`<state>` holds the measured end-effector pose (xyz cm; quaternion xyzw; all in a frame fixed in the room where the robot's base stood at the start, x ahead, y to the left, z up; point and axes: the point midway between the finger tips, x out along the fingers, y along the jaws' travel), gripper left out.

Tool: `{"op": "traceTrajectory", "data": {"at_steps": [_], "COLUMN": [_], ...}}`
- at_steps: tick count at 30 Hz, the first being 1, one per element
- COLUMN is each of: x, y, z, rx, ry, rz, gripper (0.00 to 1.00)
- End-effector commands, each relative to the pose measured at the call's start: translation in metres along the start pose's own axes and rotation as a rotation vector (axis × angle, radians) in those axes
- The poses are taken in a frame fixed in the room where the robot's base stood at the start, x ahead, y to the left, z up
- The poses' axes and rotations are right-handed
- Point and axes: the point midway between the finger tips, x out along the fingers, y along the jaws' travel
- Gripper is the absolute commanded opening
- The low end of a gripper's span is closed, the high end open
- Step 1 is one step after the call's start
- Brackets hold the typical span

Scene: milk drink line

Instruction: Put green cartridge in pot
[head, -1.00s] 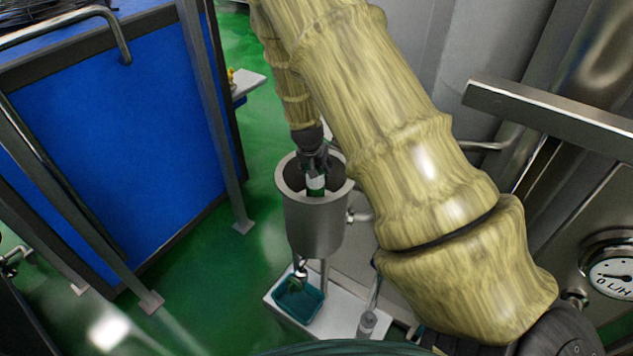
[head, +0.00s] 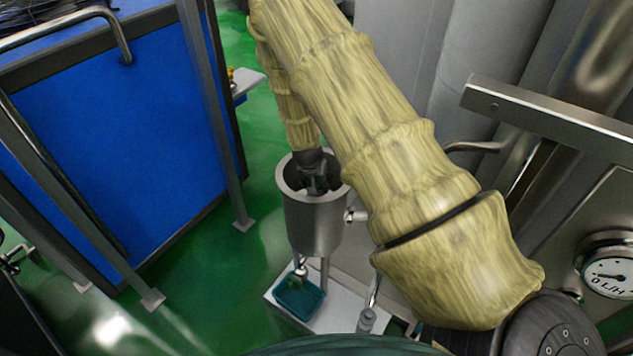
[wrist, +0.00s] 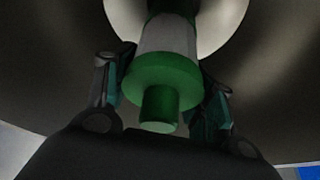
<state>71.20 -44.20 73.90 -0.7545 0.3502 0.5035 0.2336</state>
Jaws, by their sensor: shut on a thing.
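The green cartridge (wrist: 163,78) has a green cap end and a pale body, and it sits between the two fingers of my gripper (wrist: 165,95) in the wrist view. My gripper is shut on it. In the head view my gripper (head: 316,185) reaches down inside the mouth of the steel pot (head: 316,227). The cartridge is hidden there behind the gripper and the pot's wall. The pot's curved inner wall (wrist: 50,65) surrounds the gripper in the wrist view, with a bright round area at the cartridge's far end.
The pot stands on legs above a white platform (head: 338,312) holding a teal tray (head: 299,297). A pipe joins the pot's right side. A blue panel (head: 110,150) stands left, and steel equipment with a gauge (head: 607,270) stands right.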

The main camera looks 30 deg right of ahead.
Motion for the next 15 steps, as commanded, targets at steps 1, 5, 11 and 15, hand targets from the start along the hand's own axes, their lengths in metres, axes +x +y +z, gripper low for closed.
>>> {"op": "traceTrajectory", "data": {"at_steps": [1, 5, 11, 15], "x": [0.0, 0.003, 0.007, 0.011], "y": [0.0, 0.0, 0.0, 0.001], "z": [0.0, 0.001, 0.003, 0.006], "rx": [0.0, 0.0, 0.0, -0.001], "ry": [0.0, 0.0, -0.001, -0.002], "rz": [0.0, 0.0, 0.0, 0.001], "gripper": [0.21, 0.21, 0.21, 0.21]}}
